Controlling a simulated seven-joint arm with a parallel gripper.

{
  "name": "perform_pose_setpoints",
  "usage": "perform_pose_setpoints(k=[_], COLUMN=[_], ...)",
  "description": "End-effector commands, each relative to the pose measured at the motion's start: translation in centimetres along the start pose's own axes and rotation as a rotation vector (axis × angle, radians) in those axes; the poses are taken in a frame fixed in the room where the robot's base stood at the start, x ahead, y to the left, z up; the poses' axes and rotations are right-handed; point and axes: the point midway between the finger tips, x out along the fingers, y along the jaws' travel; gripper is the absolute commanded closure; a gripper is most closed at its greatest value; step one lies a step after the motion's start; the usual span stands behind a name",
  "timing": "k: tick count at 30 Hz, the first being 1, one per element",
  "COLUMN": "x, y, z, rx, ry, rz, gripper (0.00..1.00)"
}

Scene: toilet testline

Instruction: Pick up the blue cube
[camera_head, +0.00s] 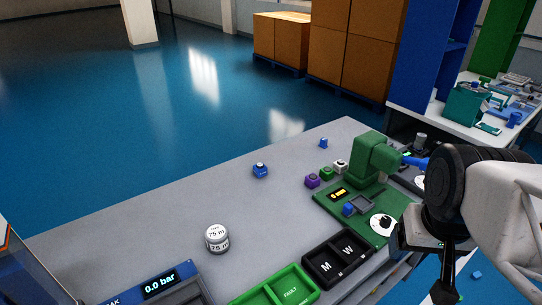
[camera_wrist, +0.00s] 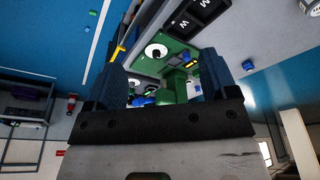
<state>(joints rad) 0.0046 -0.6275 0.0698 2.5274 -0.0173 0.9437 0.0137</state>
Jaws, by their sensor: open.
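A blue cube (camera_head: 260,171) with a round pale mark on top stands alone on the grey table, left of the purple, green and white cubes. A blue block, probably the same cube, shows in the wrist view (camera_wrist: 247,65) to the right of the right finger. My gripper (camera_wrist: 162,50) is open, with its two dark fingers apart. The green device shows between and beyond them, and no held object is seen.
Purple (camera_head: 312,181), green (camera_head: 326,172) and white (camera_head: 340,166) cubes stand beside the green station (camera_head: 374,155). A smaller blue item (camera_head: 323,143) is near the far edge. A white can (camera_head: 217,238) and black bins (camera_head: 335,258) stand nearer. Bare table surrounds the blue cube.

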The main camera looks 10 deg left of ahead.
Motion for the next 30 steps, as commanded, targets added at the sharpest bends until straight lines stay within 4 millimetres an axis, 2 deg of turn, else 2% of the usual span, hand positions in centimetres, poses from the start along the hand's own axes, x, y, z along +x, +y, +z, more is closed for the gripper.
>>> perform_pose_setpoints(k=[5, 11, 20, 30], x=[0.1, 0.5, 1.7, 3.8], y=[-0.1, -0.4, -1.5, -3.7], z=[-1.4, -4.3, -10.0, -16.7], rx=[-0.053, -0.169, -0.386, -0.633], ry=[-0.020, -0.060, -0.132, -0.211], rz=[0.021, 0.070, 0.161, 0.264], gripper=[0.21, 0.21, 0.21, 0.21])
